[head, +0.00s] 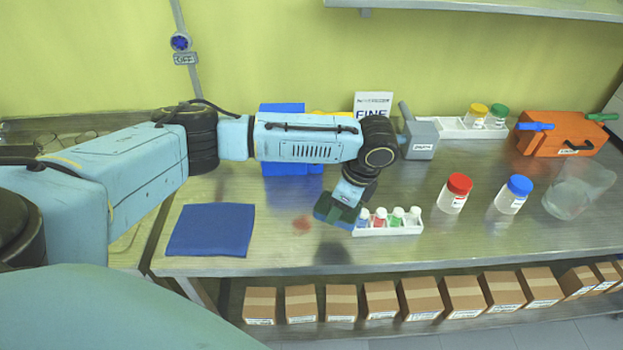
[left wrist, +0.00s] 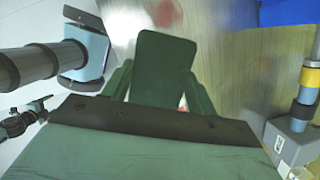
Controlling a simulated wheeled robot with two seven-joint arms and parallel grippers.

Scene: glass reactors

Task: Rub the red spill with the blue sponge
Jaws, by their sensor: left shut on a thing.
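The red spill (head: 301,224) is a small faint smear on the metal bench; in the left wrist view it shows as a blurred red patch (left wrist: 163,12) beyond the held block. My left gripper (head: 341,208) points down just right of the spill, beside the white vial rack. Whether the block touches the bench is unclear. My right gripper is not in view.
A white rack (head: 390,230) of small vials stands close right of my gripper. A blue mat (head: 211,230) lies left. Red-capped (head: 455,195) and blue-capped (head: 514,196) jars, a glass vessel (head: 577,190) and an orange box (head: 560,135) stand right. Bare bench surrounds the spill.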

